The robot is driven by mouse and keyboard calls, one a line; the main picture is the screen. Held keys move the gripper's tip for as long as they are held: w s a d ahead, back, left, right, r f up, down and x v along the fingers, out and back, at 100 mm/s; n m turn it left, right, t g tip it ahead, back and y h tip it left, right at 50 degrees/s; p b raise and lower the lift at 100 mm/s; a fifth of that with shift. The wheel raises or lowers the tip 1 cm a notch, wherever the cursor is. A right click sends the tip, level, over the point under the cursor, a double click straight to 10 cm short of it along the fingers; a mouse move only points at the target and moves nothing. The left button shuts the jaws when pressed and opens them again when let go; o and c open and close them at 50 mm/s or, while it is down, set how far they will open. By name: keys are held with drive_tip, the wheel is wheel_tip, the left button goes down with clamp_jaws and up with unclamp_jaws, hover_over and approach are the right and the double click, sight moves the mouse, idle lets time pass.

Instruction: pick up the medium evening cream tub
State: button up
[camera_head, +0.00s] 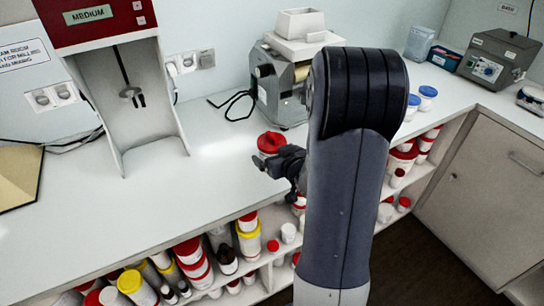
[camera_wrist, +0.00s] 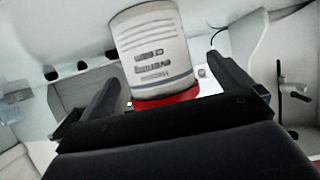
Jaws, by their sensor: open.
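A white tub with a red lid stands on the counter beside the grey roller mill; in the head view mostly its red lid (camera_head: 269,142) shows. In the wrist view the white tub (camera_wrist: 153,50) appears lid-down, with dark label print too blurred to read, so I cannot confirm it is the medium evening cream. My gripper (camera_head: 280,163) is open, just in front of the tub. In the wrist view its two fingers (camera_wrist: 163,74) lie on either side of the tub with gaps showing. The tub's lower part is hidden behind my gripper in the head view.
A red-topped machine marked MEDIUM (camera_head: 97,22) stands at left, the roller mill (camera_head: 279,85) behind the tub. Blue-lidded tubs (camera_head: 427,98) stand right of my arm. Shelves below hold many tubs, including yellow-lidded ones (camera_head: 248,235). The counter (camera_head: 130,215) is clear left of the tub.

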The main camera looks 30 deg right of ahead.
drive_tip(key=shift+x, duration=1.75)
drive_tip(key=shift+d+r, duration=0.15)
drive_tip(key=shift+c, duration=0.2)
drive_tip(key=c, duration=1.3)
wheel_tip(320, 180, up, 10)
drive_tip(key=shift+p, duration=1.1)
